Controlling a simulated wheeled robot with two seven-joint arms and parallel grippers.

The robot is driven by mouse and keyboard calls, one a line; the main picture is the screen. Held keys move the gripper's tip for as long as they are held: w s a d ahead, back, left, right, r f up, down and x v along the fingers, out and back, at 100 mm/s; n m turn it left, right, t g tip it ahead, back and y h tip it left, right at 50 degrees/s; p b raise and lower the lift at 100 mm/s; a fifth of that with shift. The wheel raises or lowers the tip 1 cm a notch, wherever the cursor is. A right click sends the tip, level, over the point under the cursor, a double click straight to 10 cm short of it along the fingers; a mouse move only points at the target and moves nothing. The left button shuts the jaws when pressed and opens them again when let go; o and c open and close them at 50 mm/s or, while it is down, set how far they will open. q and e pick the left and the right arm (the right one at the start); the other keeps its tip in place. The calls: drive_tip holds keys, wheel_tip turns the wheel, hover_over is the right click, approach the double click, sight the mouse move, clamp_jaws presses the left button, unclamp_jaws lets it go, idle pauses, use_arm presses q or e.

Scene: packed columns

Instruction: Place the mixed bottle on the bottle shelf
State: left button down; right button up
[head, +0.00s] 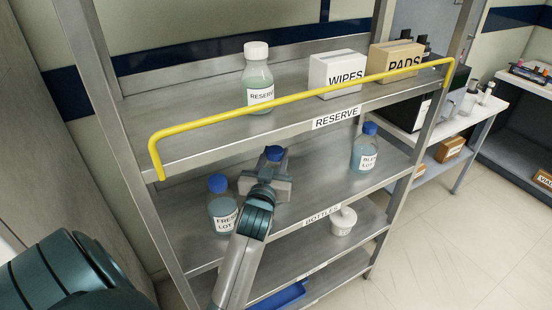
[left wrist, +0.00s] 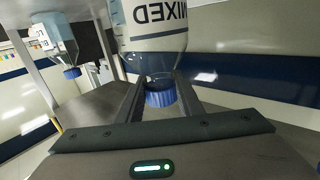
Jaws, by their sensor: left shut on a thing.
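The mixed bottle (left wrist: 155,35), labelled MIXED, has a blue cap (left wrist: 160,97) and shows upside down in the left wrist view. My left gripper (left wrist: 160,84) is shut on it near the neck. In the head view the left gripper (head: 268,172) reaches into the middle level, the bottle shelf (head: 310,195) labelled BOTTLES. There the gripper hides most of the held bottle; a blue cap (head: 274,153) shows just above it. I cannot tell whether the bottle's base touches the shelf. My right gripper is not in view.
A FRESH LOT bottle (head: 222,207) stands left of the gripper, another blue-capped bottle (head: 364,150) to its right. A yellow rail (head: 300,108) fronts the upper shelf, which holds a RESERVE bottle (head: 257,78) and WIPES (head: 336,72) and PADS (head: 393,60) boxes. A white tub (head: 343,221) stands below.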

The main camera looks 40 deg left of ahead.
use_arm(q)
drive_tip(key=c, duration=1.2)
unclamp_jaws()
drive_tip(key=shift+f, duration=0.1)
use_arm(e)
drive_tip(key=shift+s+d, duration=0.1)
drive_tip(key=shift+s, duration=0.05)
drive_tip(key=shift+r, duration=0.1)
use_arm(q)
drive_tip(key=shift+s+d, duration=0.35)
drive_tip(key=shift+s, duration=0.25)
drive_tip(key=shift+b+v, duration=1.2)
drive_tip(key=shift+v, duration=4.15)
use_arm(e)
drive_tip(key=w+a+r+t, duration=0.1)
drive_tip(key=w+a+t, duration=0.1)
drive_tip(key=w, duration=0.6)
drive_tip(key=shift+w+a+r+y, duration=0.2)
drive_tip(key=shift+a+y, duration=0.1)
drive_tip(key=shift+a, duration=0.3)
